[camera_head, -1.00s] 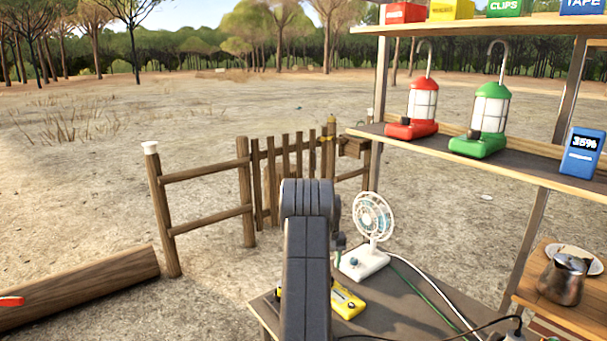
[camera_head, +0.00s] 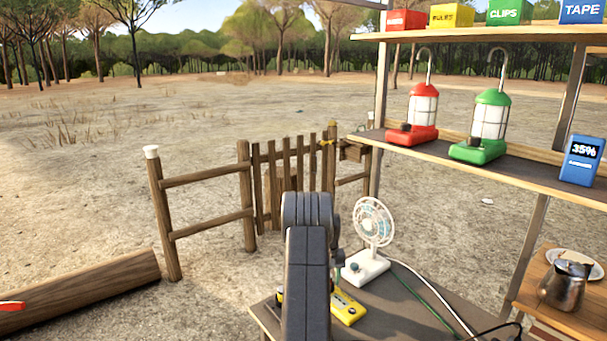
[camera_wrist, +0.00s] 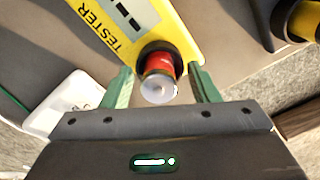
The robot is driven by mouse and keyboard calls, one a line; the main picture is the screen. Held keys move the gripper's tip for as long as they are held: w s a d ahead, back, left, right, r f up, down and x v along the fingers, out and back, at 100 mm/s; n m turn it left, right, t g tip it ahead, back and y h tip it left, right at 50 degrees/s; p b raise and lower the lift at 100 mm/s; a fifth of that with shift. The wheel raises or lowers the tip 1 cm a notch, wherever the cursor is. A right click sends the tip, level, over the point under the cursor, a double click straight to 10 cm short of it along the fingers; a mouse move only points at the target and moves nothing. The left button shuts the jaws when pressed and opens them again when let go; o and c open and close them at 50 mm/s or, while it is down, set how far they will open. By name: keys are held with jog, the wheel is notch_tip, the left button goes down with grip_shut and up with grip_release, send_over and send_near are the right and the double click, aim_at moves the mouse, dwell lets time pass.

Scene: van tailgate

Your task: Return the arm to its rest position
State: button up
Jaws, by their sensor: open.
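My gripper (camera_wrist: 160,84) is open, with its two green fingers apart in the wrist view. A red cylinder with a shiny round end (camera_wrist: 160,88) shows between the fingers, with a gap on each side. It sits at a black socket on the yellow tester (camera_wrist: 180,28). The tester lies on the dark tabletop and also shows in the head view (camera_head: 347,308), partly behind my arm. In the head view my arm stands raised in front of the table, and its links hide most of the gripper.
A white fan (camera_head: 368,268) stands right of the tester. A black and yellow object (camera_wrist: 300,20) lies at the wrist view's upper right. Red (camera_head: 423,115) and green (camera_head: 488,128) lanterns and a blue meter (camera_head: 582,160) stand on the shelf. A metal pot (camera_head: 562,287) is at right.

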jog(key=shift+f, duration=0.25)
notch_tip(320, 180, up, 15)
jog(key=b, duration=0.1)
notch_tip(320, 180, down, 15)
jog(key=shift+f+p, duration=0.15)
jog(key=shift+p, duration=0.4)
notch_tip(320, 180, up, 9)
jog(key=p, duration=0.5)
jog(key=shift+f, duration=0.2)
jog(key=shift+s+f+b, duration=0.4)
jog(key=shift+s+f, duration=0.05)
jog(key=shift+s, duration=0.15)
jog(key=shift+s+d, duration=0.15)
jog(key=shift+s, duration=0.35)
jog(key=shift+s+r, duration=0.1)
jog(key=shift+r, duration=0.05)
